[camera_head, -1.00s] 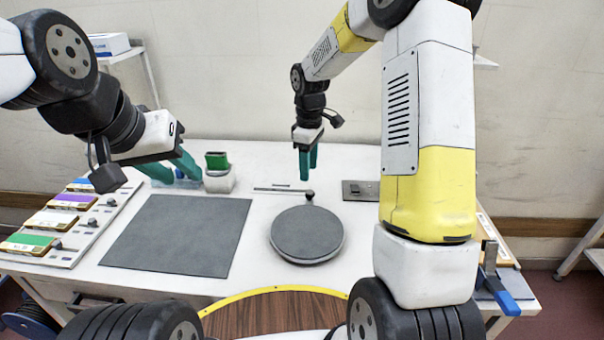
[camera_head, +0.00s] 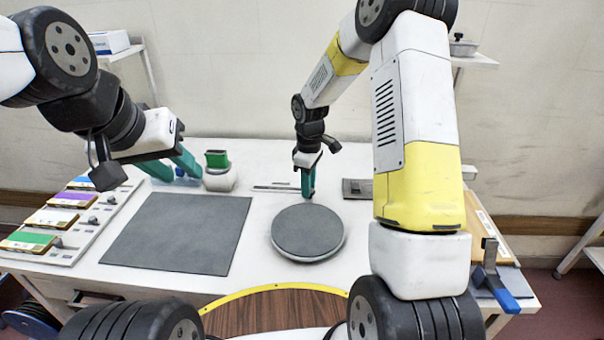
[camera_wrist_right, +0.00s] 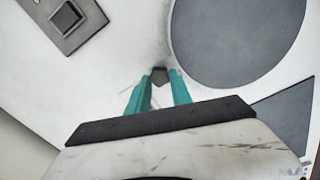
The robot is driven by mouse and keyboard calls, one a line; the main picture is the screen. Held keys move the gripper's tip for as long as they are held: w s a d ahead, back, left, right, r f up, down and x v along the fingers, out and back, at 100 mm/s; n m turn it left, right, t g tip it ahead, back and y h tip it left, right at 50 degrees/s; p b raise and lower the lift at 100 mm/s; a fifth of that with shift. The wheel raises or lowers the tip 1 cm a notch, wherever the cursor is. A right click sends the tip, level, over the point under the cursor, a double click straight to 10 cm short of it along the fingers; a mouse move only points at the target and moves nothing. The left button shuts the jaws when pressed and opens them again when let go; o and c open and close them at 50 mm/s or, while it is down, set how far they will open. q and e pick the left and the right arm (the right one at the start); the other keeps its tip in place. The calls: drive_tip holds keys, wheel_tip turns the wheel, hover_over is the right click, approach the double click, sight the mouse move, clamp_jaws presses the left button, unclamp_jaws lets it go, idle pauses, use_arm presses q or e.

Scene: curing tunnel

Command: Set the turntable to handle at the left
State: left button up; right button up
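The turntable (camera_head: 308,232) is a round dark grey disc with a pale rim on the white table. Its small dark handle knob (camera_wrist_right: 159,75) is at the disc's far edge, between my right fingertips in the right wrist view. My right gripper (camera_head: 308,193) points down there with its teal fingers open around the knob; firm contact cannot be told. The disc also shows in the right wrist view (camera_wrist_right: 235,40). My left gripper (camera_head: 174,174) is open and empty over the table's back left, beside a white holder with a green block.
A dark grey mat (camera_head: 180,233) lies left of the turntable. A rack of coloured cards (camera_head: 68,215) is at the far left. The white holder (camera_head: 219,181) stands behind the mat. A grey plate (camera_head: 357,188) is at the back right. A blue-handled clamp (camera_head: 495,280) is at the right edge.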

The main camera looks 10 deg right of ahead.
clamp_jaws()
idle(1.1)
